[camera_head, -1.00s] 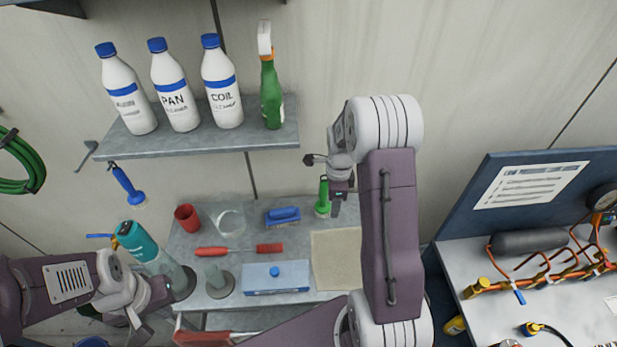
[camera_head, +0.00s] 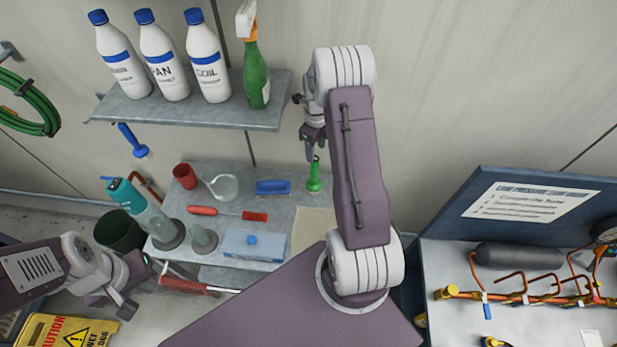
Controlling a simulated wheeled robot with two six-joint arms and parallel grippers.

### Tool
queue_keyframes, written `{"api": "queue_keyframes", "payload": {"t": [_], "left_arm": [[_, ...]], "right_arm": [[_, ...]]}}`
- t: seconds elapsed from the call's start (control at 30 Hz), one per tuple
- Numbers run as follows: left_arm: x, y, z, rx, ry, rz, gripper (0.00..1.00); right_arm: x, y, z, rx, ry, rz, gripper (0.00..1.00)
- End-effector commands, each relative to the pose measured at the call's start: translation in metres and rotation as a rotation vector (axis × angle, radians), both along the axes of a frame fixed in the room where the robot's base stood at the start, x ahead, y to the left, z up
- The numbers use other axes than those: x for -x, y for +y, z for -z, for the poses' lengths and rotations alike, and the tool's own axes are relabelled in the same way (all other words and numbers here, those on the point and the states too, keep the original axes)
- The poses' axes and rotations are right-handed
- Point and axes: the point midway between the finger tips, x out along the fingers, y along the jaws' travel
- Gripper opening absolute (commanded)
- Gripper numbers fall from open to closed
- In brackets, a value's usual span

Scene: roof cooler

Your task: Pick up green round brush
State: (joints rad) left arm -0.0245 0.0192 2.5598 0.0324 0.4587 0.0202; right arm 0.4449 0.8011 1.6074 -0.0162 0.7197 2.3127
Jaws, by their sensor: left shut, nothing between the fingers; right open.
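The green round brush (camera_head: 314,178) stands upright on the lower grey shelf (camera_head: 222,178), near its back right. My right gripper (camera_head: 311,152) is open, just above the top of the brush's handle in the picture. The fingers are small and dark here, and I cannot tell whether they touch the handle. My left gripper (camera_head: 132,290) is shut and empty at the lower left, well away from the brush.
A blue brush (camera_head: 273,187), red cup (camera_head: 185,176), clear scoop (camera_head: 222,186), red-handled brush (camera_head: 228,213) and blue-white box (camera_head: 252,245) share the shelf. An upper shelf (camera_head: 190,112) holds white bottles (camera_head: 207,62) and a green spray bottle (camera_head: 255,75). A gauge bench (camera_head: 440,270) stands right.

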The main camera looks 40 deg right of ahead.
Motion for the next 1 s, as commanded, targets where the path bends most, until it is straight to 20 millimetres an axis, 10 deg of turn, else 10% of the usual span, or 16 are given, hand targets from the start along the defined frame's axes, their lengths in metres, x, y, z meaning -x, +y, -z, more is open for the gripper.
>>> {"api": "queue_keyframes", "payload": {"t": [0.97,1.0], "left_arm": [[0.000,0.000,-0.047,0.000,0.000,0.000,0.00],[0.000,0.000,-0.047,0.000,0.000,0.000,0.00]], "right_arm": [[0.001,0.008,0.090,-0.001,0.001,-0.003,0.52],[0.001,0.008,0.090,-0.001,0.001,-0.003,0.41]]}}
